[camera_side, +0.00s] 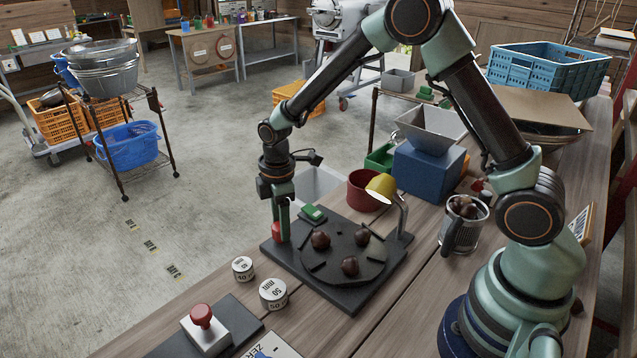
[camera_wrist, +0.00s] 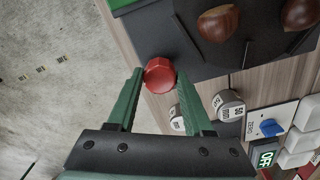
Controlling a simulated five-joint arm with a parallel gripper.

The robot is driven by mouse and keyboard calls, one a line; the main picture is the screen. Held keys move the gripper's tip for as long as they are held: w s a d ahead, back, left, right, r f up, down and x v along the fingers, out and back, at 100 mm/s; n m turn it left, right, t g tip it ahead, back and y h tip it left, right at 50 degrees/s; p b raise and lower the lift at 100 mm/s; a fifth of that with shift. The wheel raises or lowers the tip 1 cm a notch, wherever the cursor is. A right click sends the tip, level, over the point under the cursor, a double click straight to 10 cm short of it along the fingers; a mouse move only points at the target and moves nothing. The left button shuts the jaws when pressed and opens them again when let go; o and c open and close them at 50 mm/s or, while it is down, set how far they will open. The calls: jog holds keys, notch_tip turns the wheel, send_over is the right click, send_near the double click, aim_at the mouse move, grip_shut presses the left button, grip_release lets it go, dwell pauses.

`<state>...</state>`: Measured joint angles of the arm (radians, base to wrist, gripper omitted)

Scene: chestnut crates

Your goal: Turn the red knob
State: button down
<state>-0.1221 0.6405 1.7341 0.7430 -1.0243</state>
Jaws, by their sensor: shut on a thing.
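The red knob (camera_side: 277,232) sits at the left corner of a dark plate (camera_side: 345,302). In the wrist view the red knob (camera_wrist: 159,75) is a faceted red piece between my green fingertips. My gripper (camera_side: 281,225) points straight down and is shut on the red knob. In the wrist view my gripper (camera_wrist: 158,82) has one finger on each side of it. The fingers hide part of the knob in the side view. The plate carries a round disc (camera_side: 345,275) with brown chestnuts (camera_side: 320,240) on it.
A green button (camera_side: 314,214) sits behind the knob. Two white weights (camera_side: 243,268) (camera_side: 273,293) stand in front. A red mushroom button (camera_side: 201,316) on a white box is at the front left.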

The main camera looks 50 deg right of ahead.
jog(key=m, duration=0.7)
jog(key=shift+a, duration=0.1)
jog(key=m, duration=0.3)
jog(key=shift+m, duration=0.4)
jog(key=shift+a+m, duration=0.1)
jog(key=shift+m, duration=1.6)
jog(key=shift+c, duration=1.5)
grip_release()
